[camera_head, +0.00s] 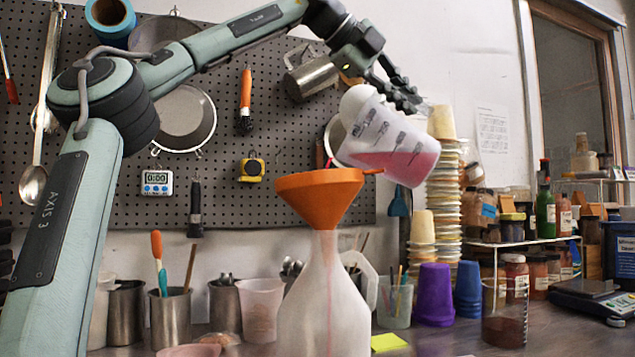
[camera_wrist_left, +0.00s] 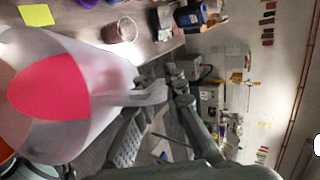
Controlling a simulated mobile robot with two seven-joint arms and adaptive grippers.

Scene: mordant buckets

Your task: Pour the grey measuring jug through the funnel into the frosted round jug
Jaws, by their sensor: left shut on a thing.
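The grey measuring jug (camera_head: 385,130), translucent with printed marks, is tilted in the air at the funnel's upper right. Pink liquid lies in its lower part, and its lower left edge is close to the funnel's rim. The orange funnel (camera_head: 320,197) sits upright in the mouth of the frosted round jug (camera_head: 325,300), which shows a thin pink vertical streak. My left gripper (camera_head: 398,92) is shut on the measuring jug's handle side. In the left wrist view the jug (camera_wrist_left: 105,75) fills the left, with pink inside. My right gripper is out of view.
Steel cups (camera_head: 170,318) and a pink translucent beaker (camera_head: 260,308) stand left of the frosted jug. To its right are purple cups (camera_head: 434,295), stacked tubs (camera_head: 446,190), a jar of dark red liquid (camera_head: 505,320) and a scale (camera_head: 598,300). A pegboard is behind.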

